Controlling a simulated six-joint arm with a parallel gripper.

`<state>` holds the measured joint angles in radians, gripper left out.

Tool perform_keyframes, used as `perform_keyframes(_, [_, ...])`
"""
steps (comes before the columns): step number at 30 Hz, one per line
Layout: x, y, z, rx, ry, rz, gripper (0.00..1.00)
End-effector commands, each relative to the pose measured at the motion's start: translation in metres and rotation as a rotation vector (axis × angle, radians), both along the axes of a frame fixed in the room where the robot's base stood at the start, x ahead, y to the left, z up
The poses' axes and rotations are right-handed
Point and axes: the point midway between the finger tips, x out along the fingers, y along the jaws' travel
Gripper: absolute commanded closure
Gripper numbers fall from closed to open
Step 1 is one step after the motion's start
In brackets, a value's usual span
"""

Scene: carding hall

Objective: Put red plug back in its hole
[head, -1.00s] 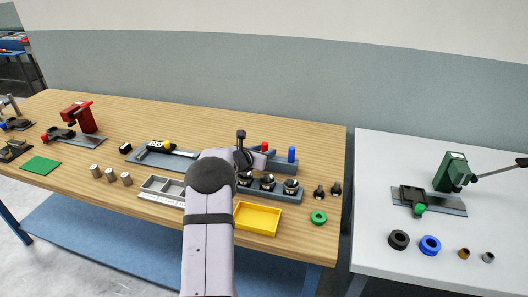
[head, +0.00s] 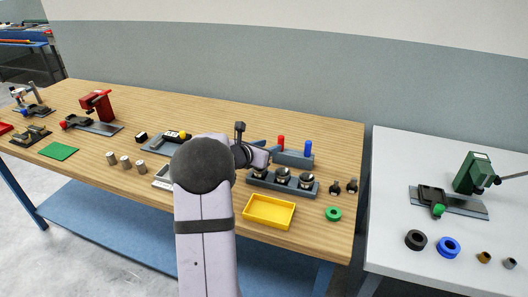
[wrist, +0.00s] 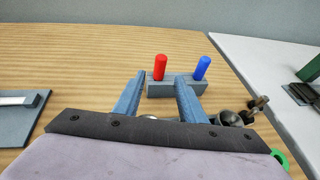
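The red plug (head: 281,143) stands upright in the grey block (head: 293,159), at the block's left end. The blue plug (head: 308,148) stands upright at the right end, and both stick up to about the same height. In the wrist view the red plug (wrist: 160,68) and blue plug (wrist: 202,68) show ahead of my gripper (wrist: 160,80). Its two blue-grey fingers are spread with nothing between them, pointing at the block (wrist: 175,91). In the head view my gripper (head: 261,147) is left of the red plug, apart from it, and partly hidden by my arm.
In front of the block is a dark rack (head: 265,183) holding several metal-topped pieces. A yellow tray (head: 269,224) and a green ring (head: 333,214) lie nearer the front edge. Two small dark pieces (head: 344,187) stand right of the rack. The wooden table behind the block is clear.

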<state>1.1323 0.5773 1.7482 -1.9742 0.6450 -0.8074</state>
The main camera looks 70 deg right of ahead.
Motion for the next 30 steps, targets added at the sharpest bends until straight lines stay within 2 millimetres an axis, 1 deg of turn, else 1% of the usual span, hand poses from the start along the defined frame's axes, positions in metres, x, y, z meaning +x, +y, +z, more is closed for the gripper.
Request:
perform_keyframes(3, [0.004,0.012,0.004,0.0,-0.001,0.002,0.63])
perform_keyframes(6, [0.004,0.019,0.007,0.0,0.001,0.001,0.63])
perform_keyframes(10, [0.005,0.023,0.009,0.001,0.0,0.0,0.63])
perform_keyframes(17, [0.005,0.024,0.01,0.001,-0.001,0.0,0.63])
perform_keyframes(20, [0.011,0.029,0.009,0.007,-0.022,-0.004,0.63])
perform_keyframes(22, [0.019,0.039,0.006,0.019,-0.062,-0.014,0.63])
perform_keyframes(23, [0.025,0.046,0.004,0.027,-0.086,-0.02,0.63])
perform_keyframes(26, [0.049,0.078,-0.005,0.07,-0.203,-0.057,0.63])
perform_keyframes(29, [0.077,0.127,-0.019,0.139,-0.359,-0.119,0.63])
perform_keyframes(30, [0.089,0.151,-0.025,0.174,-0.428,-0.151,0.63])
